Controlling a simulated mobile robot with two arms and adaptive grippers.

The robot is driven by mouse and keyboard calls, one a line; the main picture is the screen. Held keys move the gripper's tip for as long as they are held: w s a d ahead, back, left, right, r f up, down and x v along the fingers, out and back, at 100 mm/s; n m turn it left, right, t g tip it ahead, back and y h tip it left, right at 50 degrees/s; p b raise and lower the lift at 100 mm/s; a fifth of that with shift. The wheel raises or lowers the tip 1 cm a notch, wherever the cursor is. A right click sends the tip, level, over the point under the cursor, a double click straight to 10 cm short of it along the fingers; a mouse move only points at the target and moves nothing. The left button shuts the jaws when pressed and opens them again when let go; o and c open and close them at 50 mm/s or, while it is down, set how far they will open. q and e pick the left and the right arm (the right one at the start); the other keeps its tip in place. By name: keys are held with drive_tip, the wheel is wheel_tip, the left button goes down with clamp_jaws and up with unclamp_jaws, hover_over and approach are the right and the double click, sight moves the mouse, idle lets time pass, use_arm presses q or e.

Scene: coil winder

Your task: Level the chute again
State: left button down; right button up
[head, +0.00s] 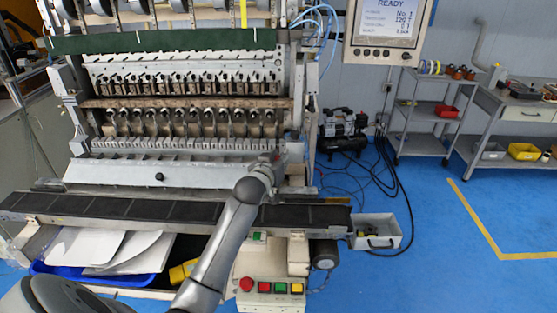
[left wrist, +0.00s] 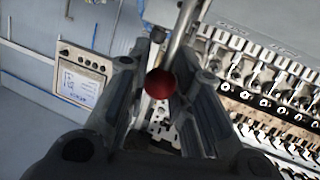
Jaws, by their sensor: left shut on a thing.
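A long pale plate (head: 140,172) with a black knob, which looks like the chute, lies across the machine's front in the head view. It appears sloped down towards the dark belt; its exact tilt is hard to tell. My left arm reaches up in front of its right end. In the head view the left gripper is hidden behind my arm. In the left wrist view my left gripper (left wrist: 165,95) is shut on a red ball knob (left wrist: 160,83) on a metal rod, a finger on each side. My right gripper is in neither view.
A dark conveyor belt (head: 100,208) runs along the machine's front. Below it are a blue tray (head: 75,271) with white sheets and a button panel (head: 270,287). A grey bin (head: 377,241) hangs at the belt's right end. The blue floor at right is clear.

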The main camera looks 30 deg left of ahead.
use_arm(q)
drive_tip(key=shift+w+a, duration=0.35)
drive_tip(key=shift+w, duration=0.2)
drive_tip(key=shift+r, duration=0.15)
drive_tip(key=c, duration=1.6)
unclamp_jaws()
drive_tip(key=shift+c, duration=0.2)
drive_tip(key=o, duration=0.4)
drive_tip(key=shift+f, duration=0.2)
drive_tip(key=v, duration=1.2)
